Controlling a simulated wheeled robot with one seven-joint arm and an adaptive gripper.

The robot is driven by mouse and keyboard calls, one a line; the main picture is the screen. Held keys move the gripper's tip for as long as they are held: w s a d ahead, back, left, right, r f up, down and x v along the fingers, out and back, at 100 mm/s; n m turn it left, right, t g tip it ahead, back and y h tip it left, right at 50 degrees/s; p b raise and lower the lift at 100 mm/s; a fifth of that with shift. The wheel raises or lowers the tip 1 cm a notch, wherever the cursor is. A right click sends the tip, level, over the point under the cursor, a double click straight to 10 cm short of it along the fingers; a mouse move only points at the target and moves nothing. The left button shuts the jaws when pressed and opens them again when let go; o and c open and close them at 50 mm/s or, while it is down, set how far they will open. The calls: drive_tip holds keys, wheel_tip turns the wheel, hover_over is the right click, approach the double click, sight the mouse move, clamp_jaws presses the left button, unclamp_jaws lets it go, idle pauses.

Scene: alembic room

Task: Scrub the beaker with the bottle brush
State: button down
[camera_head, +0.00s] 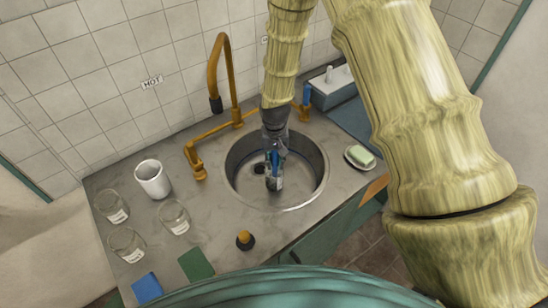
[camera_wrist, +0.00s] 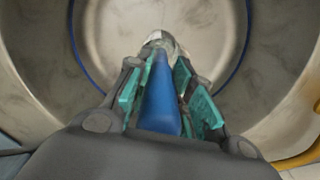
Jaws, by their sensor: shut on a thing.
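My gripper (camera_head: 274,155) reaches down into the round sink (camera_head: 310,180). In the wrist view, my gripper (camera_wrist: 165,72) is shut on a tapering blue handle (camera_wrist: 160,105), which looks like the bottle brush's. A little of this blue also shows in the head view. A pale, partly clear thing (camera_wrist: 162,42) is at the handle's far end, and it also shows below the fingers in the head view (camera_head: 274,183). I cannot tell whether it is bristles or glass. Three clear labelled beakers (camera_head: 112,206) (camera_head: 127,245) (camera_head: 173,218) stand on the counter's left.
Orange taps (camera_head: 197,160) and a tall spout (camera_head: 220,70) rise behind the sink. A soap dish (camera_head: 360,157) is at right; a dark-based knob (camera_head: 245,240), green pad (camera_head: 197,264) and blue pad (camera_head: 147,287) are in front.

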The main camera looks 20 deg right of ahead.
drive_tip(key=shift+w+d, duration=0.2)
drive_tip(key=shift+w, duration=0.3)
drive_tip(key=shift+a, duration=0.55)
drive_tip(key=shift+s+d+f, duration=0.1)
drive_tip(key=shift+s+d, duration=0.2)
drive_tip(key=shift+s, duration=0.25)
drive_tip(key=shift+p, duration=0.35)
drive_tip(key=shift+w+r+p, duration=0.2)
drive_tip(key=shift+r+p, duration=1.7)
drive_tip(key=shift+r, duration=1.15)
drive_tip(key=shift+w+r+p, duration=0.15)
drive_tip(key=shift+r+p, duration=1.7)
drive_tip(key=shift+r, duration=1.2)
